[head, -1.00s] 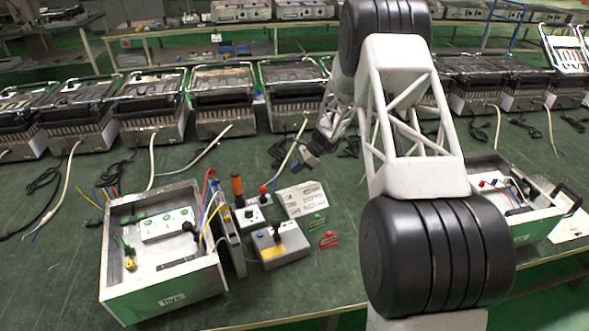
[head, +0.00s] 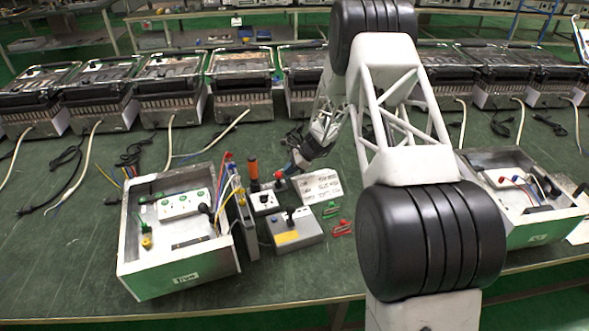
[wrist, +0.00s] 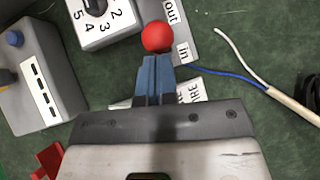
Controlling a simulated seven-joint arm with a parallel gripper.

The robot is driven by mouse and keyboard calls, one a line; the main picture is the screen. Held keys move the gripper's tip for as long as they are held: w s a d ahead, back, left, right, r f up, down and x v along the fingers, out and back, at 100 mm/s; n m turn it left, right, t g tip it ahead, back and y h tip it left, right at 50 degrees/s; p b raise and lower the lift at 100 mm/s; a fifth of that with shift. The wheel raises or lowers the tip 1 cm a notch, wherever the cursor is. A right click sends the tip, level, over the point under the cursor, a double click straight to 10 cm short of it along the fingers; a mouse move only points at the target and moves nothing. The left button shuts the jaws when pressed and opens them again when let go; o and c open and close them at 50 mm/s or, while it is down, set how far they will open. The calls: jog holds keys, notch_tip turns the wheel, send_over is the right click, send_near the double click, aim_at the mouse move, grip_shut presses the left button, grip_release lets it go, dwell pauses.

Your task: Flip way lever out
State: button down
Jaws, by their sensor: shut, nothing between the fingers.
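The way lever shows as a red ball knob (wrist: 157,36) at the top middle of the wrist view. It stands beside a grey plate with an "out" label (wrist: 171,12) and an "in" label (wrist: 183,51). In the head view the red knob (head: 280,175) is small, next to the white dial box (head: 264,201). My gripper (wrist: 156,58) has blue fingers pressed together, empty, just below the knob in the wrist view. Whether they touch it I cannot tell. In the head view my gripper (head: 294,164) is close to the knob's right.
A grey box with a black knob (head: 294,229) stands in front. An orange-handled tool (head: 253,174) stands upright left of the lever. An open metal case (head: 127,240) is at left. A white-and-blue cable (wrist: 240,75) lies right of the lever.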

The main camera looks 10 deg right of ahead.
jog(key=shift+a, duration=0.15)
jog(key=shift+s+a+r+h, duration=0.2)
jog(key=shift+a+h, duration=0.2)
jog(key=shift+a, duration=0.15)
jog(key=shift+s+a+r+h, duration=0.1)
jog(key=shift+a+r+h, duration=0.1)
jog(key=shift+a+h, duration=0.3)
jog(key=shift+d, duration=0.15)
jog(key=d+f+v, duration=0.1)
jog(key=d+v, duration=0.1)
jog(key=v, duration=1)
jog(key=shift+d, duration=0.3)
jog(key=shift+r, duration=0.15)
